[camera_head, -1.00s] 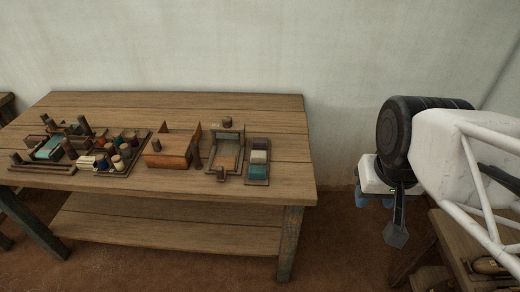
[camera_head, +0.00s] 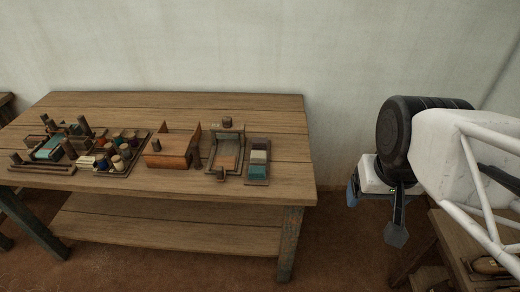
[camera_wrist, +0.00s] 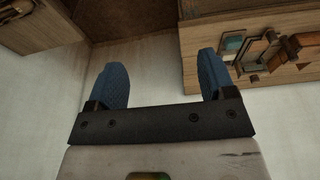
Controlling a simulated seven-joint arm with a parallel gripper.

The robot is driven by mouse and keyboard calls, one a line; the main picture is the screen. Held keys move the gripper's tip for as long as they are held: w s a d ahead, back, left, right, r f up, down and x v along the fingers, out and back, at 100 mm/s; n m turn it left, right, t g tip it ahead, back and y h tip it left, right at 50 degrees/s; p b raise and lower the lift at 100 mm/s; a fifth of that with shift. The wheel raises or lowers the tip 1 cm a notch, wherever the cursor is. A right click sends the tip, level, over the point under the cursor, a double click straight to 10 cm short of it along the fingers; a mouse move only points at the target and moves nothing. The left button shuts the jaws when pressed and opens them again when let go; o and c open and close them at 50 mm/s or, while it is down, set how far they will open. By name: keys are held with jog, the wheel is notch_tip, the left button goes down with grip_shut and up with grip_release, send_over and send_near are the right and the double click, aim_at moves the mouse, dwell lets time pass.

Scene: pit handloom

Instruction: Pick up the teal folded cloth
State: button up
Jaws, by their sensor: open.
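The teal folded cloth (camera_head: 257,172) lies at the near end of a small wooden tray (camera_head: 268,181) on the right part of the table. A cream folded cloth (camera_head: 258,157) and a dark one (camera_head: 259,144) lie behind it in the same tray. My gripper (camera_head: 352,191) is off the table's right side, well apart from the cloth; the head view shows only part of its fingers. In the wrist view my gripper (camera_wrist: 160,62) has its two blue fingers wide apart with nothing between them. A teal patch, apparently the cloth, shows small near the top right there (camera_wrist: 232,43).
Left of the tray stand a small wooden frame (camera_head: 212,167), an orange-brown wooden box (camera_head: 167,160), a tray of thread spools (camera_head: 117,160) and a small loom-like piece with teal cloth (camera_head: 48,149). The table's right end (camera_head: 295,182) is bare. Another wooden table (camera_head: 450,243) stands at lower right.

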dwell(0.3)
jog(key=n+g, duration=0.3)
jog(key=n, duration=1.5)
send_over(257, 172)
jog(key=f, duration=1.9)
jog(key=shift+s+d+f, duration=0.15)
jog(key=shift+d+f, duration=0.1)
jog(key=shift+d, duration=0.15)
jog(key=shift+w+a+f, duration=0.25)
jog(key=shift+a+f, duration=0.15)
jog(key=shift+f, duration=1.3)
